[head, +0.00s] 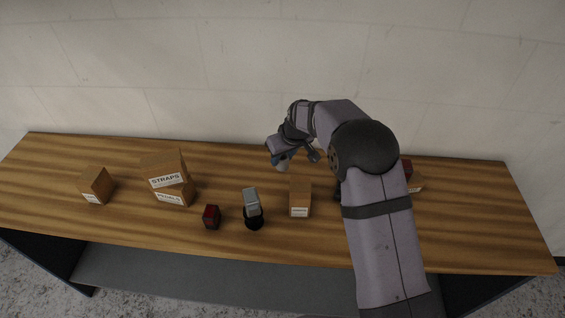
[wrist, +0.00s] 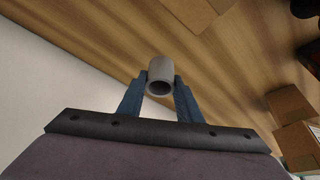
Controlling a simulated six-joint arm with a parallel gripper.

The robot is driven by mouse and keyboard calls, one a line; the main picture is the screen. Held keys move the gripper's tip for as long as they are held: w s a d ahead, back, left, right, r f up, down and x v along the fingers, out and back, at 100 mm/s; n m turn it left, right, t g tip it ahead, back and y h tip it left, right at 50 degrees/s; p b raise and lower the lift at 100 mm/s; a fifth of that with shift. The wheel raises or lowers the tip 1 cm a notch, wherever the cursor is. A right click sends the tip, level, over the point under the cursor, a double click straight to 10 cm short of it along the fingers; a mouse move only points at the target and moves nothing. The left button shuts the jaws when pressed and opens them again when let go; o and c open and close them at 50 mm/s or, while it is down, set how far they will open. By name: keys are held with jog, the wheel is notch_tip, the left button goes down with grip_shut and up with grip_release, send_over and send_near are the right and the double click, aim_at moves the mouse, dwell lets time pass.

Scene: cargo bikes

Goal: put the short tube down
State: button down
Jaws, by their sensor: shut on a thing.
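The short tube (wrist: 160,74) is a grey hollow cylinder, seen in the wrist view with its open end facing the camera. My gripper (wrist: 161,84) is shut on it, one blue finger on each side. In the head view my gripper (head: 284,160) is over the back middle part of the wooden table (head: 120,225). The tube is hard to make out in the head view, hidden by the gripper. I cannot tell from these frames how high it is above the table top.
A box marked STRAPS (head: 168,181) sits on another box, with a small box (head: 95,186) to their left. A dark red block (head: 211,217), a grey item on a black base (head: 253,208) and a box (head: 300,196) stand in front. The back left table is clear.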

aim_at(282, 164)
jog(key=shift+f+p, duration=0.5)
jog(key=shift+f, duration=1.05)
jog(key=shift+f, duration=0.15)
jog(key=c, duration=1.3)
grip_release()
jog(key=shift+r, duration=0.2)
jog(key=b+v, duration=0.3)
jog(key=v, duration=0.9)
jog(key=shift+b, duration=0.3)
